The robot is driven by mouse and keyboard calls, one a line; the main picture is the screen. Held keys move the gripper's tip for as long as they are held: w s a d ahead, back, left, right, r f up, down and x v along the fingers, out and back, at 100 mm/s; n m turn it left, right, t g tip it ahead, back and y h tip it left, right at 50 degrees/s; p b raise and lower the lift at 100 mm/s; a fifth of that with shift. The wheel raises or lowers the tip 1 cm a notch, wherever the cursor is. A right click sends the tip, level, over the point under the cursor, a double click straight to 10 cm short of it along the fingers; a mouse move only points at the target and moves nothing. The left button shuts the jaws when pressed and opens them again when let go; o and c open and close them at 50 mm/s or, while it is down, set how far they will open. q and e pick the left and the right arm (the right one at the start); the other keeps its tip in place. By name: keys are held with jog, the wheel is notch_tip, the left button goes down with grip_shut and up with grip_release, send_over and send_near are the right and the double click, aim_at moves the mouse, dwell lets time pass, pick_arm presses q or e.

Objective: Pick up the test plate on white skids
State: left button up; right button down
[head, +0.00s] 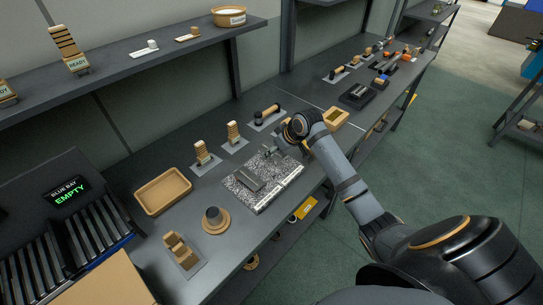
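A small flat grey plate (251,178) lies on a speckled black-and-white slab (284,186) on the grey bench. It may be the test plate; white skids under it are too small to make out. My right arm comes in from the right, and its gripper (268,153) is above the back edge of the slab, behind and right of the grey plate. The gripper appears apart from the plate. Its fingers are small and partly hidden by the wrist, so their opening is unclear. My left gripper is not in view.
An empty tan tray (163,203), a round wooden base with a dark knob (214,220) and wooden racks (202,153) stand left of the slab. A small yellow box (336,117) is right of my wrist. A shelf (120,57) overhangs the back.

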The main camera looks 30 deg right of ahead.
jog(key=s+r+p, duration=0.1)
jog(key=s+r, duration=0.7)
jog(key=s, duration=0.4)
jog(key=shift+a, duration=0.15)
jog(key=shift+s, duration=0.1)
jog(key=c, duration=1.3)
grip_release()
grip_shut()
